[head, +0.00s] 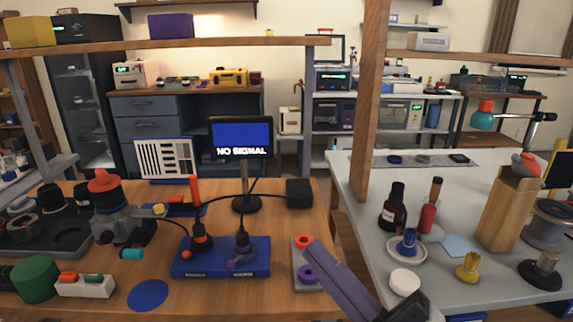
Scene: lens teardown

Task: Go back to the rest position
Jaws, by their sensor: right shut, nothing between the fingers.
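My right gripper (316,252) reaches in from the bottom, right of the middle, with its long grey-purple fingers together and nothing held. Its tip is over or beside a small grey plate (302,286) that carries an orange ring (302,241) and a purple ring (306,269); whether it touches them I cannot tell. Its dark body (408,306) hangs near the gap between the two tables. My left gripper is not in the picture. A blue tray (218,271) with two dark, upright pieces stands left of the right gripper.
On the wooden table (205,305) stand a monitor reading "NO SIGNAL" (241,137), a grey clamp fixture (115,226) and a green cylinder (35,278). The grey table (350,190) at right holds bottles, a white dish (406,251) and a wooden block (507,212). A wooden post (373,100) rises between.

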